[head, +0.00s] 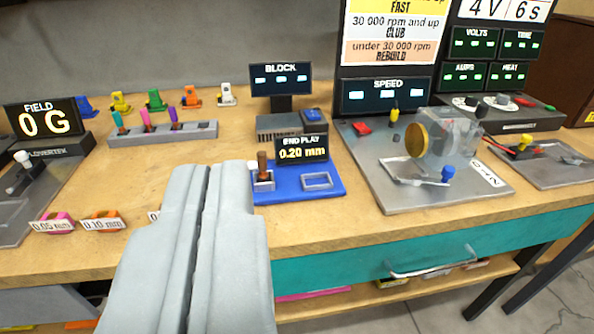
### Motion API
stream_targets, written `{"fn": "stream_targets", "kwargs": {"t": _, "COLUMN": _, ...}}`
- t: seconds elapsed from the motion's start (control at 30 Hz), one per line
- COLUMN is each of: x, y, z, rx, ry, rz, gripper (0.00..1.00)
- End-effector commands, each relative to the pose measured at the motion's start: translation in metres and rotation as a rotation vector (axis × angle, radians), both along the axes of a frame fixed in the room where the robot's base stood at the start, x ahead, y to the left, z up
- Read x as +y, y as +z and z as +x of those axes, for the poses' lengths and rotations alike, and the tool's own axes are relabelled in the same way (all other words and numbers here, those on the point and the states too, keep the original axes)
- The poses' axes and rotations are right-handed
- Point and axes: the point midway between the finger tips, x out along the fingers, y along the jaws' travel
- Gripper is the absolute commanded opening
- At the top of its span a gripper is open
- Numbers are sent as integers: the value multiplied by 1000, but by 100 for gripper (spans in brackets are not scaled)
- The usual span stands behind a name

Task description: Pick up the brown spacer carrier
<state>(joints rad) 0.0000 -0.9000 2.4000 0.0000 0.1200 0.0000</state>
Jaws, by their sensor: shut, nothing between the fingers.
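My gripper (205,172) is shut and empty in the lower left middle of the head view, its two grey fingers side by side over the bench's front part. A small brown upright piece (262,163) stands in the left pocket of the blue END PLAY fixture (330,194), just right of my fingertips and apart from them. I cannot tell for sure that it is the brown spacer carrier. To the left are a pink labelled bin (60,217) and an orange labelled bin (103,214). A further label (154,216) is mostly hidden by my gripper.
A grey rack (165,135) with coloured pegs stands behind my gripper. The END PLAY display (302,149) reads 0.20 mm. A metal plate (400,195) with a clear block is on the right. The teal drawer (335,268) lies below the bench edge. Bare wood lies between bins and rack.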

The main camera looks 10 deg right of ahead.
Motion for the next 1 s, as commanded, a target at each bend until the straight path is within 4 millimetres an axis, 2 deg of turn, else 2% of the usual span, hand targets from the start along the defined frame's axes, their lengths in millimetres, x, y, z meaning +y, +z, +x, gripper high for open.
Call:
{"fn": "stream_targets", "kwargs": {"t": 0.07, "x": 0, "y": 0, "z": 0, "rx": 0, "ry": 0, "rz": 0, "gripper": 0}}
{"fn": "stream_targets", "kwargs": {"t": 0.1, "x": 0, "y": 0, "z": 0, "rx": 0, "ry": 0, "rz": 0, "gripper": 4}}
{"fn": "stream_targets", "kwargs": {"t": 0.4, "x": 1, "y": 0, "z": 3, "rx": 10, "ry": 2, "rz": 1, "gripper": 60}}
{"fn": "stream_targets", "kwargs": {"t": 0.57, "x": 6, "y": 1, "z": 24, "rx": 94, "ry": 16, "rz": 13, "gripper": 60}}
{"fn": "stream_targets", "kwargs": {"t": 1.0, "x": 39, "y": -8, "z": 117, "rx": 526, "ry": 60, "rz": 55, "gripper": 60}}
